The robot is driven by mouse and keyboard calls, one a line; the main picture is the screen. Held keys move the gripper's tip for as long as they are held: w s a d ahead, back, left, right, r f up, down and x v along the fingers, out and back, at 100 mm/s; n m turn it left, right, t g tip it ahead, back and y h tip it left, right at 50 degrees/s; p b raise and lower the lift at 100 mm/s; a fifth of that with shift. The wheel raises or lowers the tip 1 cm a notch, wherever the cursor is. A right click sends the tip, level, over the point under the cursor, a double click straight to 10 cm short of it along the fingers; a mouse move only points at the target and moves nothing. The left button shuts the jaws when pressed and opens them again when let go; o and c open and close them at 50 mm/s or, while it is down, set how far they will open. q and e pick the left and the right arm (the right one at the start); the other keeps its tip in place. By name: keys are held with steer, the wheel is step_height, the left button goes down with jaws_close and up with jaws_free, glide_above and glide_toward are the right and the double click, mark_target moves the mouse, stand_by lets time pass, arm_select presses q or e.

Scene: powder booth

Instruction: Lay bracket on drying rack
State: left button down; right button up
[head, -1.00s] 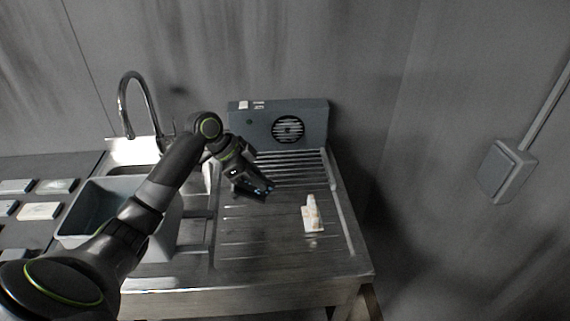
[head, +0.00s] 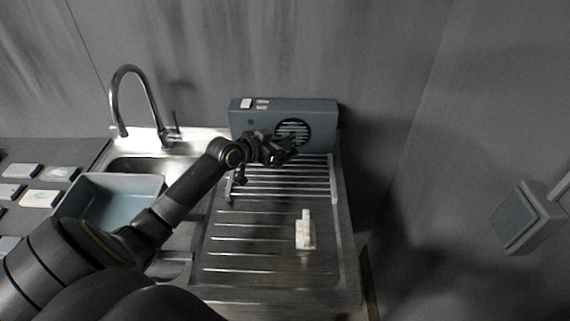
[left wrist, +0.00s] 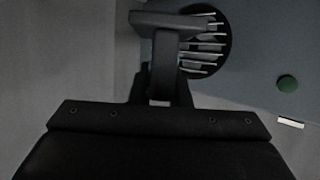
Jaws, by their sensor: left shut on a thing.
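My left gripper (head: 278,152) is over the back part of the metal drying rack (head: 332,187), just in front of the fan unit. In the left wrist view the gripper (left wrist: 162,85) is shut on a dark grey T-shaped piece, which I take as the bracket (left wrist: 168,20). The bracket sticks out beyond the fingers, with the fan unit behind it. In the head view the bracket is too dark and small to make out against the gripper. The rack's bars lie at the back of the steel drainboard. My right gripper is not in view.
A grey fan unit (head: 240,119) stands behind the rack. A small white object with brownish marks (head: 305,236) is on the drainboard (head: 235,260). A tub (head: 120,182), a curved tap (head: 150,92) and several flat pieces are at the left. Most of the drainboard is clear.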

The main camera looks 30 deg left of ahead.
mark_target(287, 152)
arm_select(q)
step_height(287, 152, down, 4)
steer(key=shift+s+r, duration=0.15)
steer(key=shift+r, duration=0.1)
steer(key=shift+f, duration=1.95)
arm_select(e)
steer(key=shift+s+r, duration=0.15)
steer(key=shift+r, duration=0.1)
arm_select(q)
steer(key=shift+f, duration=0.1)
steer(key=c, duration=1.4)
jaws_free()
steer(key=shift+o, duration=0.2)
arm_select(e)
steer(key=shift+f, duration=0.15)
